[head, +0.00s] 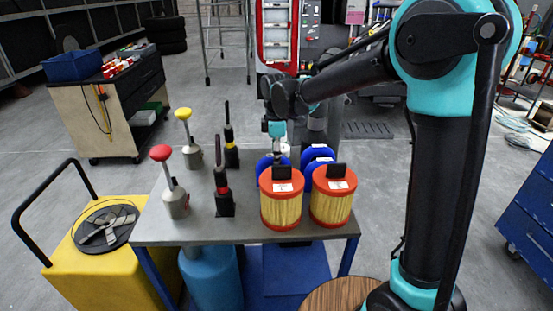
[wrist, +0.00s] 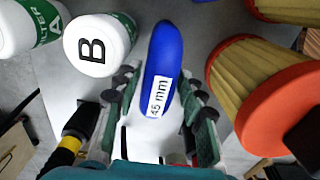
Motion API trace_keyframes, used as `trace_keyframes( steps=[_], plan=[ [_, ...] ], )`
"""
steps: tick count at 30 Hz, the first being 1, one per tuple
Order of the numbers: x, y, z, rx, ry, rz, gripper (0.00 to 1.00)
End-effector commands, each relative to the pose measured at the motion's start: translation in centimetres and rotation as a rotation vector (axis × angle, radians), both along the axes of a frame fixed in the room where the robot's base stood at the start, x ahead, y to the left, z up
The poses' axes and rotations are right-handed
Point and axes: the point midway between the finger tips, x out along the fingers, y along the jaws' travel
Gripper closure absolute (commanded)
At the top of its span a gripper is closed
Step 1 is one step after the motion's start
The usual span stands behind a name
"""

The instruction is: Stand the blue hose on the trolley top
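A blue hose (wrist: 165,65) with a white "45 mm" label lies between my gripper's fingers (wrist: 162,88) in the wrist view. The fingers are spread on either side of it, with narrow gaps visible. In the head view my gripper (head: 277,152) points down at the back of the grey-topped table (head: 240,232), over a blue hose (head: 263,163) partly hidden by an orange-ended filter. Another blue hose (head: 318,153) stands to its right. A cart (head: 125,88) with a dark top stands at the back left; I cannot tell which surface is the trolley.
Two orange-and-yellow filters (head: 282,207) stand in front of the hoses. White canisters, one marked B (wrist: 95,45), stand close to the gripper. Red-topped (head: 170,180) and yellow-topped (head: 188,135) tools stand at left. The cart top holds a blue crate (head: 72,66) and small red items.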

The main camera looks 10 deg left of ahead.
Motion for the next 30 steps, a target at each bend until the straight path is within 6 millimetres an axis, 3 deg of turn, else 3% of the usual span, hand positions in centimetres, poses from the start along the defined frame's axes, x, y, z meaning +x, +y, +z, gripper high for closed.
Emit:
trace_keyframes(
  steps=[10,24,30],
  plan=[
    [0.0,0.0,1.2,0.0,0.0,0.0,0.6],
    [0.0,0.0,10.0,0.0,0.0,0.0,0.6],
    [0.0,0.0,11.9,0.0,0.0,0.0,0.6]
  ],
)
